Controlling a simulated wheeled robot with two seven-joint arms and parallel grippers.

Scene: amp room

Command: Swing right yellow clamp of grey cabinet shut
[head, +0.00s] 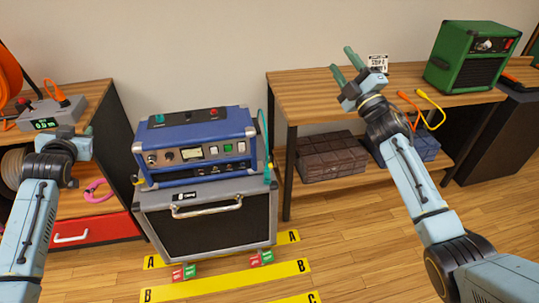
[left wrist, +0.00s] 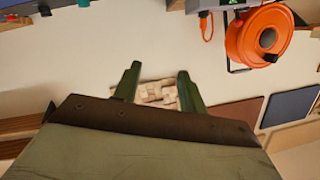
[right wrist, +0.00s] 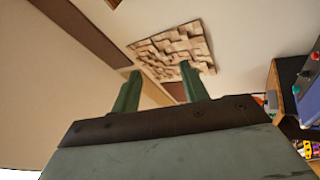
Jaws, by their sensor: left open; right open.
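The grey cabinet (head: 207,219) stands on the floor left of centre in the head view, with a black front and a silver handle. A blue amplifier (head: 195,151) rests on top of it.
Yellow floor strips (head: 225,281) and red-green blocks (head: 183,272) lie at the cabinet's foot. A wooden table (head: 300,94) stands to the right, carrying a green amplifier (head: 468,56). A left bench has a red drawer (head: 85,231).

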